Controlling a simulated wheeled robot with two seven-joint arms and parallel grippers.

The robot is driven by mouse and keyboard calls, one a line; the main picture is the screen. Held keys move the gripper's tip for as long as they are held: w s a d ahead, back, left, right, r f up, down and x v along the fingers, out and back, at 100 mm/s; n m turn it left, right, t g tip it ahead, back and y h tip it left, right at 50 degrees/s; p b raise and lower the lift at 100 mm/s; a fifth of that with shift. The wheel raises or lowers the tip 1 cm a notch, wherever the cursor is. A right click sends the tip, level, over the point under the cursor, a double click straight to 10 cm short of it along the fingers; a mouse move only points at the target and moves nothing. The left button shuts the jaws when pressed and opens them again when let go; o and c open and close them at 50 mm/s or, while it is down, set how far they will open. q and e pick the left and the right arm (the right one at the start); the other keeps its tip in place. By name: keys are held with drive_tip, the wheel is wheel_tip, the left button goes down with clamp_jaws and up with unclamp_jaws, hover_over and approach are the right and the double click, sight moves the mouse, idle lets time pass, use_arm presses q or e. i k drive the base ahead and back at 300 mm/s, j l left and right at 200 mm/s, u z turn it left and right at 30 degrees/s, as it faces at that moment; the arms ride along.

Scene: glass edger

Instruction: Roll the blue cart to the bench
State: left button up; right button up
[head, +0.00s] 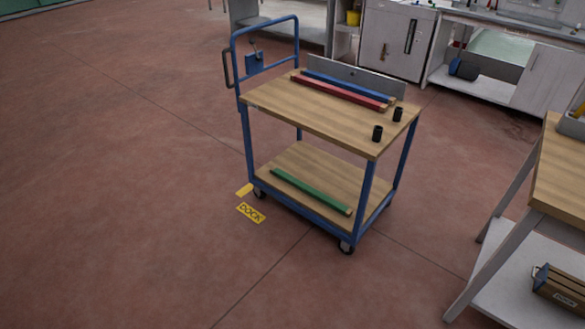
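The blue cart (318,120) stands on the red floor in the middle of the head view. It has a blue frame, two wooden shelves and a push handle (263,22) at its left end. A red bar (338,93), a blue bar (345,85) and two black cylinders (378,133) are on its top shelf. A green bar (310,191) lies on the lower shelf. A wooden-topped bench (560,170) stands at the right edge, partly cut off, with a floor gap between it and the cart. Neither of my grippers is in view.
A wooden box (562,288) sits on the bench's lower shelf. White cabinets (395,40) line the back. The floor at left and in front is clear.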

sight(367, 133)
drive_tip(key=i+j, duration=0.15)
drive_tip(key=i, duration=0.3)
drive_tip(key=i+j, duration=0.2)
drive_tip(key=i, duration=0.25)
drive_tip(key=i+j, duration=0.15)
drive_tip(key=i, duration=0.35)
drive_tip(key=i+j, duration=0.15)
drive_tip(key=i, duration=0.3)
drive_tip(key=i+j, duration=0.15)
drive_tip(key=i, duration=0.3)
